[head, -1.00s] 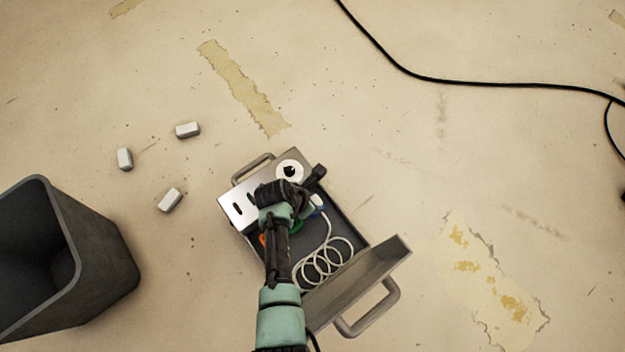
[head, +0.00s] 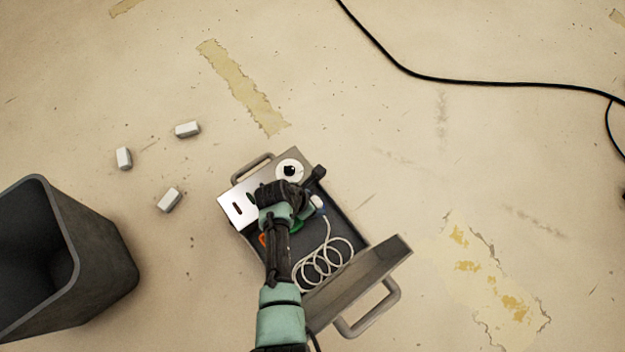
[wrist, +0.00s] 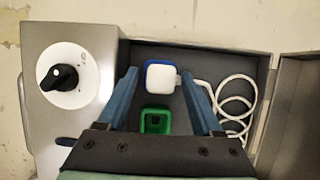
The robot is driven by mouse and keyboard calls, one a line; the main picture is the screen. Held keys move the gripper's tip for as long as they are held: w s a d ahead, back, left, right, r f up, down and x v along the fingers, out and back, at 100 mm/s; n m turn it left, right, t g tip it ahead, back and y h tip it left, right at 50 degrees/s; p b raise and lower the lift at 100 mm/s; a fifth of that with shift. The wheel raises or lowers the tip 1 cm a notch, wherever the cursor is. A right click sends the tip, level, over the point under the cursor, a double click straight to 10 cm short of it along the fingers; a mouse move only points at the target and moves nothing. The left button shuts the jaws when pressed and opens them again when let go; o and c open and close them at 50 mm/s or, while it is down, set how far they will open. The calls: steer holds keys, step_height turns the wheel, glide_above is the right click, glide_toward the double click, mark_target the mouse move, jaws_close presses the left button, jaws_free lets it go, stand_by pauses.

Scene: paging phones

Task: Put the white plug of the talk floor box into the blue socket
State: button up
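The talk floor box (head: 350,215) lies open on the floor, with a metal panel on its left and a dark tray. In the wrist view, the white plug (wrist: 160,75) sits over the blue socket (wrist: 149,65), whose blue rim shows at the plug's upper left. The plug looks seated, but its depth is hard to tell. My gripper (wrist: 160,73) is open, with one blue finger on each side of the plug and a gap at least on the left. In the head view my gripper (head: 290,192) hides part of the panel and tray.
A green socket (wrist: 156,121) is nearer my palm, and an orange one (head: 263,240) shows beside my arm. The white coiled cord (head: 325,262) lies in the tray. A black knob (wrist: 60,77) is on the panel. The raised lid (head: 360,275) and a bin (head: 105,255) stand nearby.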

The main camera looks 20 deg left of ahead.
steer(key=shift+o, duration=0.5)
steer(key=p+v, duration=1)
steer(key=v, duration=0.3)
steer(key=shift+f, duration=0.1)
